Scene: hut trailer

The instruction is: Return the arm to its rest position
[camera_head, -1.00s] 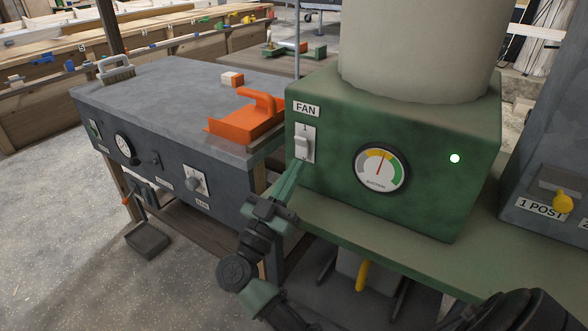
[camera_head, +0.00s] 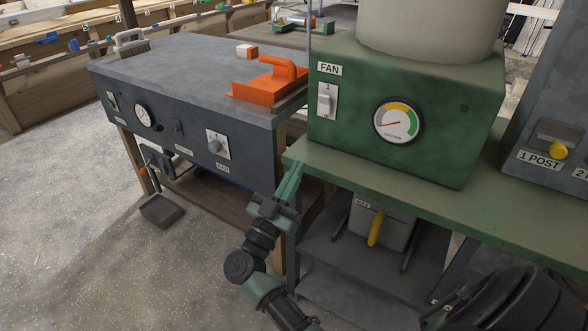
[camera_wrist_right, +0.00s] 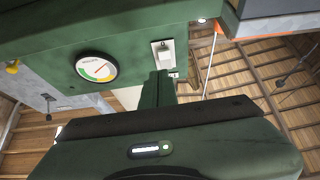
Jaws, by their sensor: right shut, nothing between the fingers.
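My right gripper (camera_head: 292,172) is shut and empty. In the head view it points up at the front left edge of the green bench, below the fan box. In the right wrist view its green fingers (camera_wrist_right: 158,82) show together, below the white fan switch (camera_wrist_right: 161,52). The fan switch (camera_head: 326,100) sits on the front of the green fan box (camera_head: 355,135), under the label FAN. The round gauge (camera_head: 397,122) has its needle low on the left. My left gripper is not in view.
A yellow handle (camera_head: 376,228) shows under the bench. Floor at left is open.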

